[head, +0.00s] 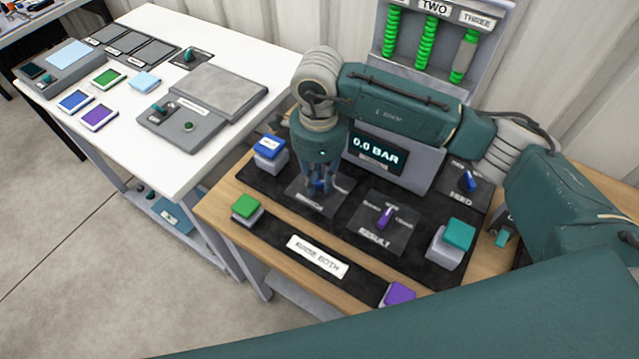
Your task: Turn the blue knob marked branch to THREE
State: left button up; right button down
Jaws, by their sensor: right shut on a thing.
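My right gripper (320,187) points down over the dark plate marked branch (303,198) on the wooden bench. It is shut on the blue branch knob, which its fingers mostly hide. The knob's pointing direction and most of the plate's lettering cannot be read. The grey display box (415,175) behind reads 0.0 BAR. My left gripper is not in view.
Close to the branch plate are a purple result knob (385,217), a blue feed knob (468,181), a blue button (269,147), a green button (245,207) and a teal button (459,235). A white table (200,45) with panels stands left.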

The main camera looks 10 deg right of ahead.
aim_at(319, 183)
jog(key=shift+m+b, duration=0.4)
jog(key=shift+m, duration=0.4)
jog(key=shift+w+r, duration=0.1)
jog(key=c, duration=1.6)
grip_release()
jog(key=shift+o, duration=0.2)
notch_tip(319, 183, up, 12)
